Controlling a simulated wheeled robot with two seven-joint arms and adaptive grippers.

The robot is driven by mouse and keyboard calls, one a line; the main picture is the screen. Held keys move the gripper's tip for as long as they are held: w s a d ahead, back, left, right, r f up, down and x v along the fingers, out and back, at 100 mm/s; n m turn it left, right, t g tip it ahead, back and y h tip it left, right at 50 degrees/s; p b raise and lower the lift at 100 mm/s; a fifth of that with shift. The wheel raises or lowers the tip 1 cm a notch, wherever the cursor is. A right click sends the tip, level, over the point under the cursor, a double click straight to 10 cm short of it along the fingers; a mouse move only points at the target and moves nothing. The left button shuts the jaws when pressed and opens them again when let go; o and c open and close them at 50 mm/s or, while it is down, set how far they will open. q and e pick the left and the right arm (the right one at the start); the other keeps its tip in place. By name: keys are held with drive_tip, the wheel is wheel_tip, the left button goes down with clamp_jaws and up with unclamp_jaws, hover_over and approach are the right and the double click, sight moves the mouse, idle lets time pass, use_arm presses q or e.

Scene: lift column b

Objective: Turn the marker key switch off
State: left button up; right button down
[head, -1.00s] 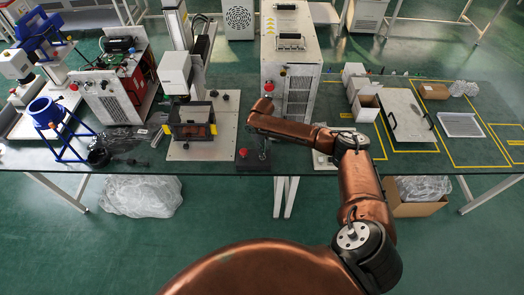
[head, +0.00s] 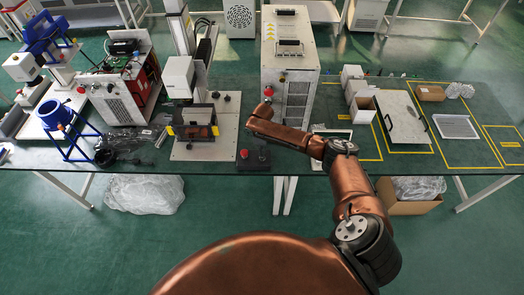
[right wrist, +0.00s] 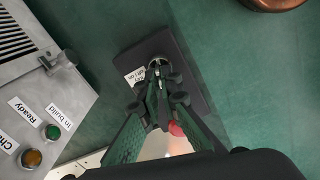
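The marker key switch (right wrist: 158,62) is a small round silver piece on a flat black box, with a white label beside it. The black box (head: 253,161) lies near the table's front edge in the head view, with a red button (head: 243,153) at its left. In the right wrist view the red button (right wrist: 176,129) shows between the finger links. My right gripper (right wrist: 159,82) points down at the box, its fingers drawn close together, the tips overlapping the area beside the switch. Contact cannot be judged. My left gripper is out of view.
A grey cabinet (head: 290,50) stands behind and right of the box; its labelled panel (right wrist: 40,110) is at the left in the wrist view. A fixture on a pale base plate (head: 190,150) stands left of the box.

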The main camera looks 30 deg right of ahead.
drive_tip(key=shift+w+r+n+p, duration=0.1)
drive_tip(key=shift+n+p, duration=0.2)
drive_tip(key=shift+n, duration=0.9)
drive_tip(key=shift+d+n, duration=0.1)
drive_tip(key=shift+n, duration=0.2)
drive_tip(key=c, duration=2.2)
unclamp_jaws()
drive_tip(key=shift+o, duration=0.2)
wheel_tip(320, 180, up, 12)
